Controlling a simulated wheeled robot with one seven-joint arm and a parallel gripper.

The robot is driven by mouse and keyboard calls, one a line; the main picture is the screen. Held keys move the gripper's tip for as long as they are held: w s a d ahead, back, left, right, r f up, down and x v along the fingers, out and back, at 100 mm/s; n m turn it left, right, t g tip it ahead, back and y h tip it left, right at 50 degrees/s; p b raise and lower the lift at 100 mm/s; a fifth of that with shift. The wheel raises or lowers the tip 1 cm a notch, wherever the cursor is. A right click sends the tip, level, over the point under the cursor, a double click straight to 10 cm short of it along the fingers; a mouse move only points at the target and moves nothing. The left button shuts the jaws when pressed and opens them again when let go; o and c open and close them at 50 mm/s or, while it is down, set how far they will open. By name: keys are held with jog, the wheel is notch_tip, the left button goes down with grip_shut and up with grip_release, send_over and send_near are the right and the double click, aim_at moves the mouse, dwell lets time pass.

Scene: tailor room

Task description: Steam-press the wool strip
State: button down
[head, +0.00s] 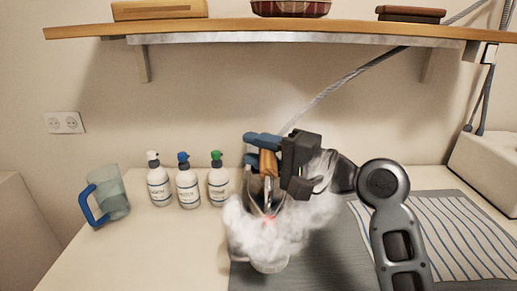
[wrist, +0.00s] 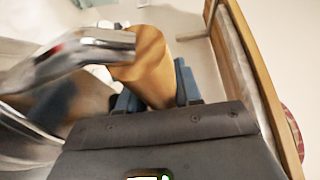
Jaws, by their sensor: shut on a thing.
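My gripper (head: 263,149) is shut on the wooden handle of the steam iron (head: 268,163), over the left part of the grey pressing mat (head: 330,262). In the wrist view the blue fingers of my gripper (wrist: 156,85) sit on both sides of the handle (wrist: 150,62), with the iron's shiny metal to the left. A thick white steam cloud (head: 300,222) surrounds the iron's lower part, and a small red glow shows in it. The steam hides the iron's sole, so I cannot tell whether it touches anything. I cannot make out the wool strip.
Three pump bottles (head: 188,185) and a blue-handled jug (head: 108,197) stand left of the iron. A striped cloth (head: 450,235) lies on the right. A grey hose (head: 350,78) runs up to the right, above a white box (head: 488,165). A wooden shelf (head: 300,28) hangs above.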

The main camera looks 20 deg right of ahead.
jog(key=shift+f+b, duration=0.5)
jog(key=shift+f, duration=0.1)
jog(key=shift+s+d, duration=0.1)
jog(key=shift+d, duration=0.1)
jog(key=shift+s+d, duration=0.2)
jog(key=shift+d, duration=0.3)
dwell(0.4)
jog(key=shift+a, duration=0.1)
jog(key=shift+w+a+p, duration=0.3)
jog(key=shift+a+p, duration=0.1)
jog(key=shift+a, duration=0.3)
jog(key=shift+w+a+p, duration=0.3)
jog(key=shift+a+p, duration=0.05)
jog(key=shift+a, duration=0.3)
jog(key=shift+w+d, duration=0.1)
jog(key=shift+w, duration=0.05)
jog(key=shift+w+d+r+b, duration=0.15)
jog(key=shift+w+d, duration=0.2)
jog(key=shift+w, duration=0.5)
jog(key=shift+w+d+f+b, duration=0.1)
jog(key=shift+w+d, duration=0.3)
jog(key=shift+w, duration=0.5)
jog(key=shift+w+d+r+b, duration=0.15)
jog(key=shift+w+d, duration=0.2)
jog(key=shift+w, duration=0.5)
